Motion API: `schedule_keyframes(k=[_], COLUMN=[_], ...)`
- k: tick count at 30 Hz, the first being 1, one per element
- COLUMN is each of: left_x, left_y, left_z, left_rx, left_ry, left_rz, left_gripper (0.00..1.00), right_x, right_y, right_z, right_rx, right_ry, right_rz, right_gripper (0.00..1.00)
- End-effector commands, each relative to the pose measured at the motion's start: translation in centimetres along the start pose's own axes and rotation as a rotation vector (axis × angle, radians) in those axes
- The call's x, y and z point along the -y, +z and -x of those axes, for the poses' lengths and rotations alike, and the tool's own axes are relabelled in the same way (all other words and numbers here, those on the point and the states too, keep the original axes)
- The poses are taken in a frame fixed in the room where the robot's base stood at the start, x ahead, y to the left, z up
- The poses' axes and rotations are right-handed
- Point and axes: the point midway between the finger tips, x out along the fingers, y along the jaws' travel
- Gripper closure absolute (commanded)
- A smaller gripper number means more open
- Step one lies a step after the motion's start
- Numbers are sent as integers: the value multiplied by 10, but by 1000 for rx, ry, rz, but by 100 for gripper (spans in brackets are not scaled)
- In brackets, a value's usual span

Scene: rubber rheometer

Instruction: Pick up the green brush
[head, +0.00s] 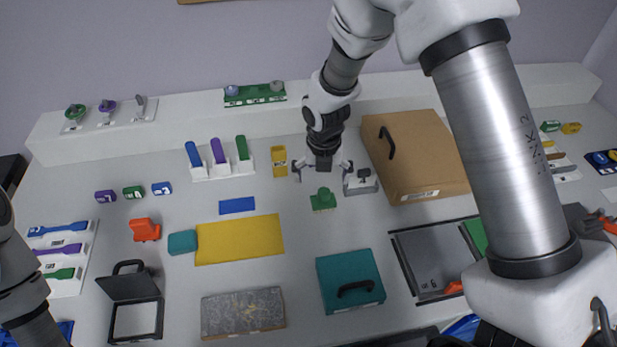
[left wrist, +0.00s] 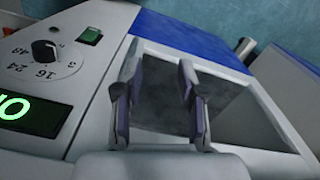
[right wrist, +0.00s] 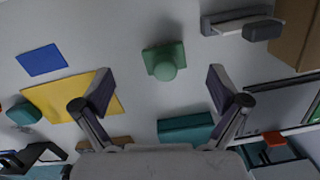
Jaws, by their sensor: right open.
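The green brush (head: 323,200) stands on the white table just in front of my right gripper (head: 323,172) in the head view. It has a rectangular green base and a round knob on top. In the right wrist view the brush (right wrist: 164,62) lies ahead of and between the open fingers of my right gripper (right wrist: 160,92), which do not touch it. The right gripper is empty. My left gripper (left wrist: 158,90) is open and empty in the left wrist view, over a grey and blue machine, away from the brush. Its fingers are not visible in the head view.
A grey clamp-like device (head: 361,182) and a cardboard box (head: 425,165) with a black handle stand right of the brush. The table around the brush is clear.

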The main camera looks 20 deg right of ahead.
Motion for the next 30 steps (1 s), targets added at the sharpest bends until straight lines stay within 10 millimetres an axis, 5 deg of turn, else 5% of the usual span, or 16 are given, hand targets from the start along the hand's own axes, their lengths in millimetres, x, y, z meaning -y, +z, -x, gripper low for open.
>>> schedule_keyframes(k=[12,20,26,30], left_x=[0,0,0,0], left_y=[1,1,1,1], left_z=[8,7,7,7], left_rx=[2,2,2,2], left_ry=[0,0,0,0], left_rz=[0,0,0,0], left_gripper=[60,60,60,60], right_x=[-2,-2,-2,-2], right_y=[-4,-4,-4,-4], right_z=[-66,-72,-72,-72], right_rx=[-4,-1,-2,-2], right_ry=[-1,0,0,0], right_rz=[0,-1,-1,-1], right_gripper=[3,3,70,73])
